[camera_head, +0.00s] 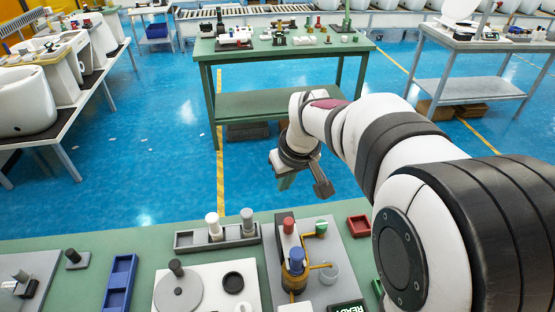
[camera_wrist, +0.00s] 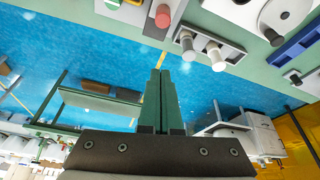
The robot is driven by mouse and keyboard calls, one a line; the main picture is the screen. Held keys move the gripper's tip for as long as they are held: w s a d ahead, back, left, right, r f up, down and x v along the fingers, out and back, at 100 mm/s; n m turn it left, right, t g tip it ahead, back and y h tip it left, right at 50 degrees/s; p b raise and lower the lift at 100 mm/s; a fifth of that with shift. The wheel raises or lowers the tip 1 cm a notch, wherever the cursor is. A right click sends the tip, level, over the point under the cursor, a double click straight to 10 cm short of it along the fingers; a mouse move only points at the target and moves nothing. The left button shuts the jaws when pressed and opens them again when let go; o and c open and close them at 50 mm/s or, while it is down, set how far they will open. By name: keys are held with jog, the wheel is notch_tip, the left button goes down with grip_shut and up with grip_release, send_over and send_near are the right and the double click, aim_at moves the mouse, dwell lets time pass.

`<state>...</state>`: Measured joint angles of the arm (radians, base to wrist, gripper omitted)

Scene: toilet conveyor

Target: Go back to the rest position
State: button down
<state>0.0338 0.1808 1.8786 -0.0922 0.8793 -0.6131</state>
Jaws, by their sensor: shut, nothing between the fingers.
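My gripper (camera_head: 284,183) hangs in the air beyond the far edge of the green workbench (camera_head: 120,240), over the blue floor. It holds nothing. In the wrist view its two green fingers (camera_wrist: 160,76) lie side by side, pressed together. That view shows the bench upside down along its top edge. My arm reaches in from the right of the head view and hides part of the bench's right side.
On the bench stand a grey tray with white and grey cylinders (camera_head: 212,225), a fixture with a blue-topped part (camera_head: 296,258), a red tray (camera_head: 359,226), a blue tray (camera_head: 119,283) and a round grey disc (camera_head: 178,292). Another green table (camera_head: 285,103) stands beyond clear floor.

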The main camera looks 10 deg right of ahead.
dwell(0.3)
